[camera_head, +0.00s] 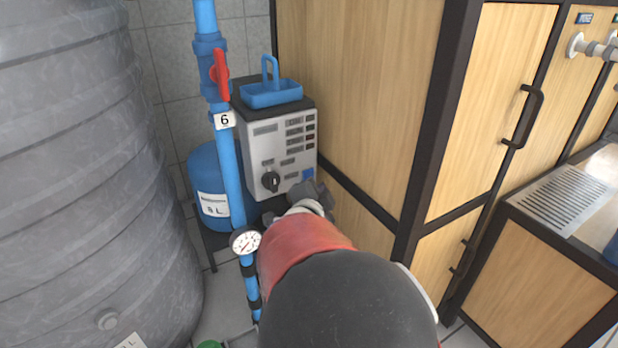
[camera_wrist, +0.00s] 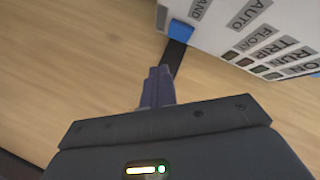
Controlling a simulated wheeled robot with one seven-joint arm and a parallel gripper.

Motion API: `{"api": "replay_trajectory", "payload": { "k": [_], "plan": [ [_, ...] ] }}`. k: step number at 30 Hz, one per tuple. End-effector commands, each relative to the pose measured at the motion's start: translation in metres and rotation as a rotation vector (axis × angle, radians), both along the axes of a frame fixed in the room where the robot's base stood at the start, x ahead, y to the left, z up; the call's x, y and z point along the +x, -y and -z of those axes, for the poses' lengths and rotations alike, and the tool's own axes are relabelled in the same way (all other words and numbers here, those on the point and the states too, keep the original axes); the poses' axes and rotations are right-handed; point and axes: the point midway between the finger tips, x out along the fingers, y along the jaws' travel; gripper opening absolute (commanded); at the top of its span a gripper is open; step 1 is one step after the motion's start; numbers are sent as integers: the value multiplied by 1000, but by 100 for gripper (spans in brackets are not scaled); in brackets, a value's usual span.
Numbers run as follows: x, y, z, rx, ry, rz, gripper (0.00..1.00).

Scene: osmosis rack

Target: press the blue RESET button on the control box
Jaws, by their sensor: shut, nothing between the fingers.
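The control box (camera_head: 283,148) is light grey with a dark top and stands against the wooden panel. Its blue button (camera_head: 308,174) is at the lower right of the front face, and it also shows in the wrist view (camera_wrist: 181,32). My gripper (camera_wrist: 160,72) is shut and empty, its tips just below the button in the wrist picture. In the head view my gripper (camera_head: 313,188) is just below the button, partly hidden by my arm. I cannot tell whether the tips touch it.
A black knob (camera_head: 270,181) is left of the button. A blue tray (camera_head: 271,94) sits on the box. A blue pipe (camera_head: 229,165) with a red valve handle (camera_head: 220,73) and a gauge (camera_head: 245,242) runs in front, left. A large grey tank (camera_head: 80,170) fills the left.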

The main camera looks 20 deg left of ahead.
Motion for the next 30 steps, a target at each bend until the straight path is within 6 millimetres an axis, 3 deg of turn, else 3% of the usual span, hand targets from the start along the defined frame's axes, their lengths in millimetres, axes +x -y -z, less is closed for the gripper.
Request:
{"api": "replay_trajectory", "payload": {
  "k": [7,30],
  "plan": [
    [-12,14,0,0,-1,-1,0],
    [-12,15,0,0,0,0,0]
  ]
}}
